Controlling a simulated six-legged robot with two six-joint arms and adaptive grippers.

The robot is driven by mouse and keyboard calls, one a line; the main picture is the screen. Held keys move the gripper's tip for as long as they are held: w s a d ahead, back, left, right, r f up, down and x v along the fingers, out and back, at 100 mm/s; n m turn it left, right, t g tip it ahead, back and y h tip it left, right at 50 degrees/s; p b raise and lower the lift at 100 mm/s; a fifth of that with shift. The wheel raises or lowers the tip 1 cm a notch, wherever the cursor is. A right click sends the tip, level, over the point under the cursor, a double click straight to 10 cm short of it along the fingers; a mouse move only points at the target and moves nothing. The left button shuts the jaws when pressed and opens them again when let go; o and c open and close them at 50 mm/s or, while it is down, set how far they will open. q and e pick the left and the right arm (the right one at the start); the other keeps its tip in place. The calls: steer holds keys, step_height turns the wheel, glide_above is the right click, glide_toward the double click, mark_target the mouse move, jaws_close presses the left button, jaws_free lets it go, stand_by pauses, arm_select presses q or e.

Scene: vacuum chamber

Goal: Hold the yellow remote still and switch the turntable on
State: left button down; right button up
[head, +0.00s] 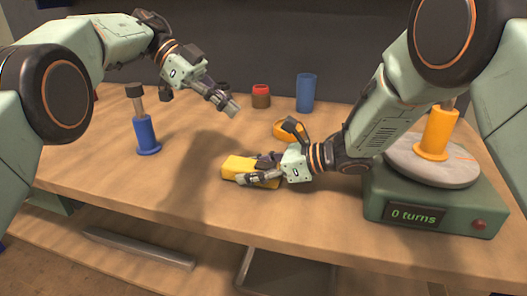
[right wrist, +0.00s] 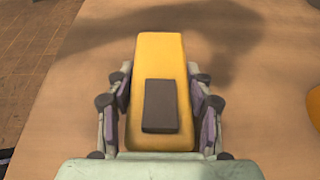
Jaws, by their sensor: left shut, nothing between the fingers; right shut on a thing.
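The yellow remote (head: 236,166) lies on the table near its front edge. In the right wrist view the remote (right wrist: 157,60) is a yellow block with a dark rectangular button (right wrist: 160,105) on top. My right gripper (head: 262,172) is shut on it, one finger on each side; its fingers (right wrist: 160,98) also show in the right wrist view. My left gripper (head: 233,108) is shut and empty, in the air above and behind the remote. The turntable (head: 405,162) is a grey disc on a green base at the right, its display reading "0 turns". An orange flanged piece (head: 437,135) stands on the disc.
A blue flanged piece (head: 146,136) with a dark-topped post stands at the left. A blue cup (head: 306,93), a red-topped jar (head: 261,96) and an orange ring (head: 287,130) are behind the remote. The front left of the table is clear.

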arm_select(q)
glide_above(264, 164)
steer(key=a, duration=0.1)
steer(key=f, duration=0.5)
steer(key=shift+w+f, duration=0.1)
steer(key=shift+w, duration=0.1)
steer(key=f, duration=0.1)
steer(key=d+f, duration=0.1)
steer(key=f, duration=0.1)
steer(key=shift+s+f, duration=0.15)
steer(key=shift+f, duration=0.55)
